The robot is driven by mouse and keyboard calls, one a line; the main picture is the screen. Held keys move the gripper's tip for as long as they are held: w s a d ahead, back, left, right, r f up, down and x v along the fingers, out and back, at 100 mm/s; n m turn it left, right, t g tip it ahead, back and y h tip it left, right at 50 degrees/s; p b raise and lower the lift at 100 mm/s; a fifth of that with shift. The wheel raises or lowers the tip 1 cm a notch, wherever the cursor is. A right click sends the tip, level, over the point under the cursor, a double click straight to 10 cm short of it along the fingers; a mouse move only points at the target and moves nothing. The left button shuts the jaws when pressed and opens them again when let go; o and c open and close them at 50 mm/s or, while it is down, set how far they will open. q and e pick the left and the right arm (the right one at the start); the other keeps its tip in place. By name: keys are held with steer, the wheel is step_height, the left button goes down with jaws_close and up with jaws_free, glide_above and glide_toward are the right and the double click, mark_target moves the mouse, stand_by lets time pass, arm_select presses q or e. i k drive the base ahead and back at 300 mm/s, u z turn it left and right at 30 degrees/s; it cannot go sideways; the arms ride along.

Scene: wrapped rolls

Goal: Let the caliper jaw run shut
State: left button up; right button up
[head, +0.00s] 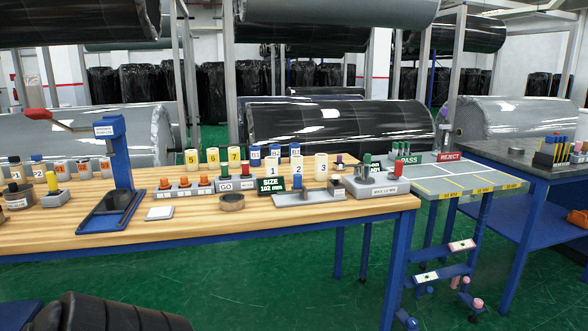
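A low grey gauge that looks like the caliper (318,197) lies on the wooden bench, right of the middle. It has a blue knob at its left part and an upright piece near its right end. A dark green sign (272,185) reading "SIZE 102 mm" stands at its left end. Whether its jaw is open or shut is too small to tell. Neither of my grippers is in view.
The wooden bench (80,237) holds a blue press (121,160) with a red-handled lever, a grey GO block (226,184), numbered cream cylinders and a grey block (372,187) at right. A grey PASS/REJECT table (440,183) adjoins.

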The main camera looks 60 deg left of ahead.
mark_target(298, 186)
steer(key=u, duration=0.9)
steer(key=i, duration=1.25)
steer(key=u, duration=1.4)
